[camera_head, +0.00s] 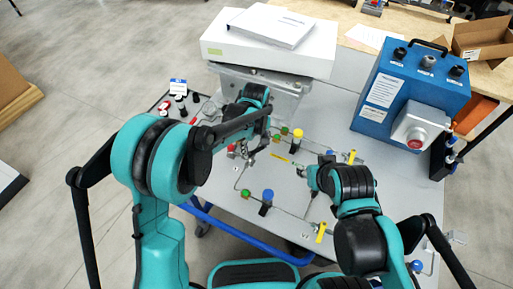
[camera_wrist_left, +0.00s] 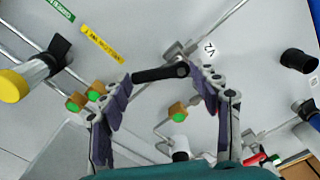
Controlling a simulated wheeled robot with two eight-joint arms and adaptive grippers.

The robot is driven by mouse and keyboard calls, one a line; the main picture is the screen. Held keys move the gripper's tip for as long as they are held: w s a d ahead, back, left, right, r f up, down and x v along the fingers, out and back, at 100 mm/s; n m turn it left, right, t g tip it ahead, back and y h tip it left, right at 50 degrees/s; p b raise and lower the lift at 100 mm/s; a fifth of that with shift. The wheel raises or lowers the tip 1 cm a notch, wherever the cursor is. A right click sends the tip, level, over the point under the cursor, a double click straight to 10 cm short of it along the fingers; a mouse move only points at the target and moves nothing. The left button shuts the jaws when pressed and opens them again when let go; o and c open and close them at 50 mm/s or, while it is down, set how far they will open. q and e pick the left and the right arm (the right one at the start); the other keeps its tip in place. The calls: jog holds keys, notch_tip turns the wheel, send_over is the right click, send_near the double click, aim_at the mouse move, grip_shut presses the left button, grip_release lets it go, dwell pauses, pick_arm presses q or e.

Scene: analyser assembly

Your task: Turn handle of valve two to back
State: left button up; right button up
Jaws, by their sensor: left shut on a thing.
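In the left wrist view, the black handle of valve two (camera_wrist_left: 160,73) lies crosswise between the fingers of my left gripper (camera_wrist_left: 161,82). The fingers are shut on it, one at each end. The metal valve body (camera_wrist_left: 177,49) is just beyond the handle, beside a white label marked V2 (camera_wrist_left: 209,47). In the head view, my left gripper (camera_head: 244,152) is low over the grey panel, and my left arm partly covers it; the handle is too small to make out there. My right gripper (camera_head: 304,170) is over the panel to its right; its fingers are too small to read.
The grey panel (camera_head: 225,185) carries thin pipes, green-topped parts, a yellow-topped part (camera_head: 297,135) and a blue-topped part (camera_head: 268,195). A blue box with a red button (camera_head: 417,138) stands at the right. A white unit (camera_head: 270,50) stands at the back.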

pick_arm(q)
jog(key=n, duration=0.4)
jog(key=w+a+n, duration=0.1)
jog(key=n, duration=0.1)
dwell(0.7)
jog(key=o, duration=1.2)
jog(key=shift+c, duration=0.2)
notch_tip(320, 180, up, 12)
